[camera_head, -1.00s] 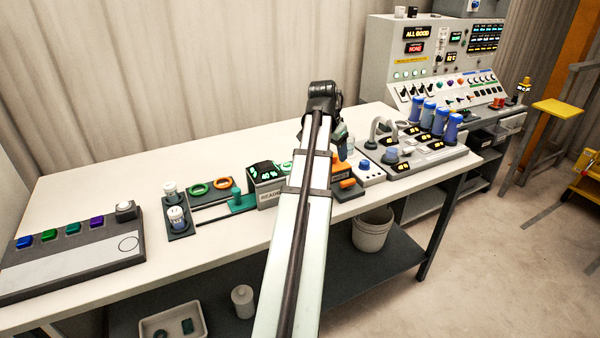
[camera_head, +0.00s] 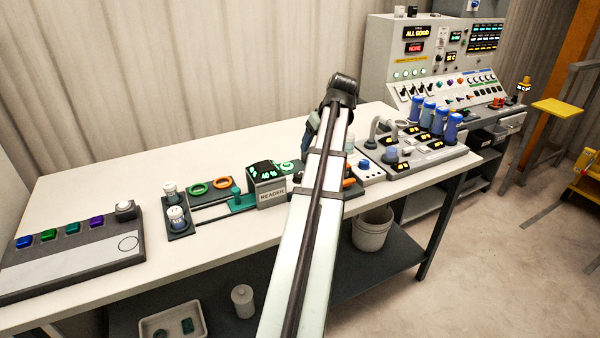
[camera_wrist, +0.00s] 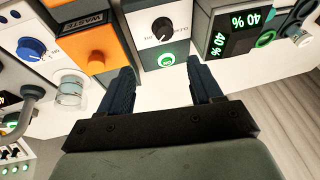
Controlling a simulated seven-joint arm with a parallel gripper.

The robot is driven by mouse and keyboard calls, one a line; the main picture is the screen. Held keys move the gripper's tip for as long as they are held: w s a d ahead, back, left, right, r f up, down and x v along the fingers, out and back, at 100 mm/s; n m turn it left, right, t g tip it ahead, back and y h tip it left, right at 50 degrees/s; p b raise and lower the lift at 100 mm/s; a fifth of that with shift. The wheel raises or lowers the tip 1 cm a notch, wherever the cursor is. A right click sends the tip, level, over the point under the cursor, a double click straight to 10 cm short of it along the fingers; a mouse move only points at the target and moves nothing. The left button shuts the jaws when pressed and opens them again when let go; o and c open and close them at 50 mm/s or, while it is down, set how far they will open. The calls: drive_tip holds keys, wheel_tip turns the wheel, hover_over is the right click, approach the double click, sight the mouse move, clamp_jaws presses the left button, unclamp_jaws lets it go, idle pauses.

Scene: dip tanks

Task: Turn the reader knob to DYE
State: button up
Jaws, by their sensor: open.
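A black knob with a pointer (camera_wrist: 163,28) sits on a light grey panel in the wrist view, with a lit green button (camera_wrist: 166,60) beside it. The display also shows at the right of the wrist view (camera_wrist: 238,28). My gripper (camera_wrist: 162,67) is open and empty; its fingers point toward the knob panel, one on each side of the green button, apart from the knob. In the head view my arm hides part of this area.
An orange waste unit (camera_wrist: 92,42) is close by the left finger in the wrist view. A blue knob (camera_wrist: 32,48) and a clear-sided round part (camera_wrist: 70,86) lie farther left. Blue bottles (camera_head: 428,113) stand at the bench's right. The back of the bench (camera_head: 120,165) is clear.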

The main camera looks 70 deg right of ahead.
sight(299, 174)
drive_tip(key=w+f+n, duration=0.1)
drive_tip(key=f+n, duration=0.1)
drive_tip(key=f, duration=0.2)
drive_tip(key=w+f+n, duration=0.1)
drive_tip(key=w+f, duration=0.1)
drive_tip(key=f, duration=0.2)
drive_tip(key=w+d+f+n, duration=0.1)
drive_tip(key=w+f+n, duration=0.1)
drive_tip(key=f, duration=0.2)
drive_tip(key=shift+w+f+n, duration=0.2)
drive_tip(key=shift+f+n, duration=0.1)
drive_tip(key=shift+f, duration=0.05)
drive_tip(key=shift+c, duration=0.2)
drive_tip(key=c, duration=1)
drive_tip(key=shift+a+m+h, duration=0.1)
drive_tip(key=shift+m+h, duration=0.2)
drive_tip(key=shift+m, duration=1.2)
